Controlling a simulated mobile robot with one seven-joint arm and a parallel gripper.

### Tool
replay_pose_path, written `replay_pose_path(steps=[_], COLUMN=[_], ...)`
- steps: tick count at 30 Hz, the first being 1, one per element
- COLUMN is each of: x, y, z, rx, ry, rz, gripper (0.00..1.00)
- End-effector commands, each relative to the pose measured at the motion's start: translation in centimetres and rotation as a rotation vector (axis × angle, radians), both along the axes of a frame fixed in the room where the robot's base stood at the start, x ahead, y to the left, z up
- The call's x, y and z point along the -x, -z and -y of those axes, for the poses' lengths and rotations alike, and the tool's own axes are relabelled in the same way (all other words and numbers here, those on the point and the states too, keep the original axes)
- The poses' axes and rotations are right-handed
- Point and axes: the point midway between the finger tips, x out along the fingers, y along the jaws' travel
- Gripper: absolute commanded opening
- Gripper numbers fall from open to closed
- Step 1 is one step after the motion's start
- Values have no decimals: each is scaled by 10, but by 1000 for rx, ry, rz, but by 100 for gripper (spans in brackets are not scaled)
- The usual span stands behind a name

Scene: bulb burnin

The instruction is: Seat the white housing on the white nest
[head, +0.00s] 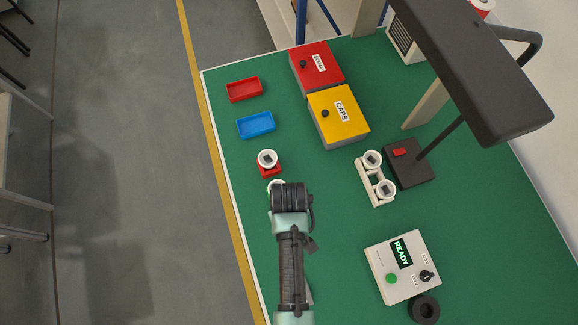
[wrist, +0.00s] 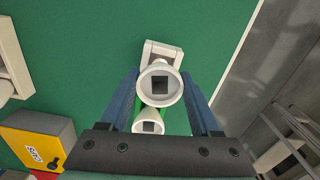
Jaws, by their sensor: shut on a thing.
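The white housing (wrist: 160,85), a round cup with a dark square socket, is between the blue fingers of my gripper (wrist: 162,103) in the wrist view. My gripper is shut on it. The white nest (wrist: 163,48) shows just beyond the housing, and the housing's lower end overlaps it in the picture. I cannot tell whether the two touch or whether the housing is fully down. In the head view my gripper (head: 291,192) hides the held housing and the white nest.
Another housing (wrist: 148,122) stands close by, with bright green beside it; its rim shows in the head view (head: 275,184). A housing (head: 267,158) sits on a red nest (head: 269,171). A white rack (head: 369,184) holds two housings. The lamp (head: 480,75) overhangs the right side.

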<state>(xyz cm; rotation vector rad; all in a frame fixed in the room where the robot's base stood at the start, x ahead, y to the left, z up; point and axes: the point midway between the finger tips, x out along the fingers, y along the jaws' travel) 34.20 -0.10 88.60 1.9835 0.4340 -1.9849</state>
Motion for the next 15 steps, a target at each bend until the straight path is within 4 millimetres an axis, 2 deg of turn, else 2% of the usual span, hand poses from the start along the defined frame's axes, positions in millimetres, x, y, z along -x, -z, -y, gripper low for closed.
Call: replay_pose_path(steps=[15], x=[0], y=[5], z=[0], rx=[0], ry=[0], rz=[1], gripper=[3])
